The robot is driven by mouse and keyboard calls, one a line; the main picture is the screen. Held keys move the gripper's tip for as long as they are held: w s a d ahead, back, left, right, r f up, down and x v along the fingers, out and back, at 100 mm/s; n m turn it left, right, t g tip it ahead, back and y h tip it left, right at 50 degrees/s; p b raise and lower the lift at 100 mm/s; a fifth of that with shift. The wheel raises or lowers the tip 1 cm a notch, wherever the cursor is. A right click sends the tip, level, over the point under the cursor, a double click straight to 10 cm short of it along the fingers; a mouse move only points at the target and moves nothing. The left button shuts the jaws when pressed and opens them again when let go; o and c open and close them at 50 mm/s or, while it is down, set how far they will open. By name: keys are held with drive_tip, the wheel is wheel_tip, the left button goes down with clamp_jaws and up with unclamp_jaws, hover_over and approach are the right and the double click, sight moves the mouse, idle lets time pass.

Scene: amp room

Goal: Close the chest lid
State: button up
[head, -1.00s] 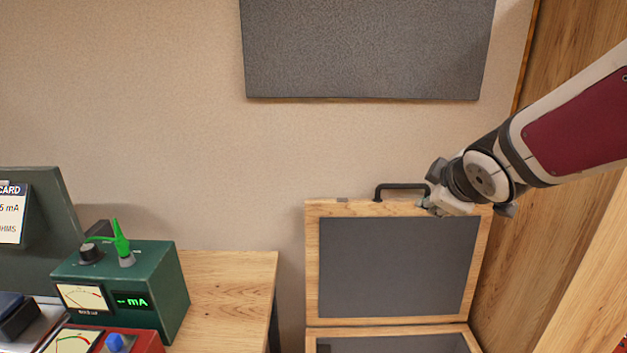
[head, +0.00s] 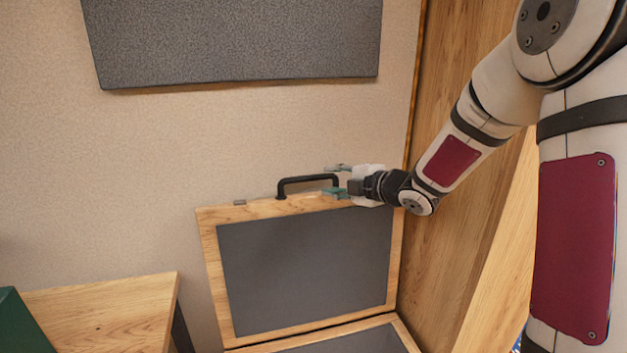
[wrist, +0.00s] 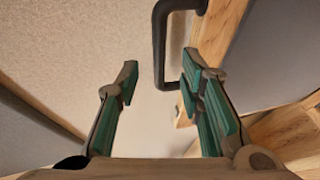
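The chest lid (head: 305,270) stands open and upright against the wall, a wooden frame with a dark grey inner panel. A black bar handle (head: 304,181) rises from its top edge. The chest body (head: 365,342) is below, cut off by the bottom of the head view. My gripper (head: 336,180) is open at the right end of the handle, its fingers pointing left. In the wrist view, the handle (wrist: 160,50) shows between the spread green fingers, nearer the right one. I cannot tell whether a finger touches it.
A wooden table (head: 110,315) stands left of the chest, with part of a green device (head: 15,320) on it. A wooden wall panel (head: 450,240) rises close on the right. A grey acoustic panel (head: 235,40) hangs above.

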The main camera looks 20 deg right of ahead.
sight(315, 178)
drive_tip(key=x, duration=0.8)
drive_tip(key=shift+w+a+f+b, duration=0.1)
drive_tip(key=shift+w+a+b, duration=0.1)
drive_tip(key=shift+w+b, duration=0.15)
drive_tip(key=shift+c, duration=0.6)
clamp_jaws()
